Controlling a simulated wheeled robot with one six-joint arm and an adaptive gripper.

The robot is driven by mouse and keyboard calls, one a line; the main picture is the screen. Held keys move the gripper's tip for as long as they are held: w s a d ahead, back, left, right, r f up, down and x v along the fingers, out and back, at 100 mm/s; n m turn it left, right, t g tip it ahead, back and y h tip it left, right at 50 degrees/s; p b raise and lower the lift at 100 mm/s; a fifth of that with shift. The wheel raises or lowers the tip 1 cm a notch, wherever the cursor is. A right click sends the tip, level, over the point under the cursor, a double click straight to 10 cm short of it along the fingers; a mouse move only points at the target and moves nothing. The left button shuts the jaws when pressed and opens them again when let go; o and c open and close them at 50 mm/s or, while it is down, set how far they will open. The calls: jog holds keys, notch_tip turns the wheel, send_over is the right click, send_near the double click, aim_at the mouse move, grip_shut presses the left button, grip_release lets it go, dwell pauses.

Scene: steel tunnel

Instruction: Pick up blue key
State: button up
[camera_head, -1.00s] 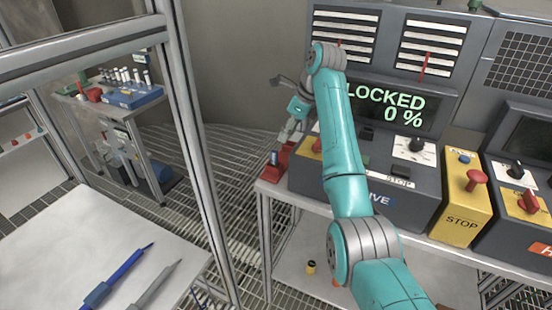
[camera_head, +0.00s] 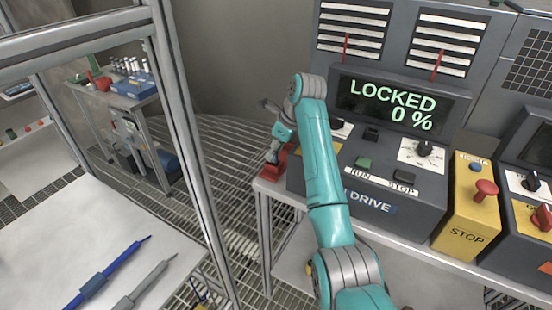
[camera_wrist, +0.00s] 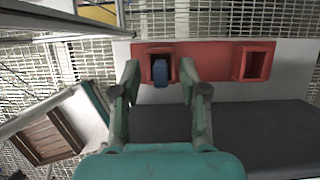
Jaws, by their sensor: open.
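The blue key (camera_wrist: 160,74) stands in the left slot of a red two-slot holder (camera_wrist: 207,52) in the wrist view. The holder's right slot is empty. My gripper (camera_wrist: 159,82) is open, with one finger on each side of the key and gaps between them and it. In the head view my gripper (camera_head: 274,150) points down at the red holder (camera_head: 271,170) on the left end of the console table. The key is hidden behind my gripper there.
The grey DRIVE console (camera_head: 400,165) with a LOCKED 0 % screen stands right of the holder. A yellow STOP box (camera_head: 466,215) is further right. A metal frame post (camera_head: 188,140) and a white table (camera_head: 60,250) with pens are at left.

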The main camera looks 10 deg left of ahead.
grip_shut()
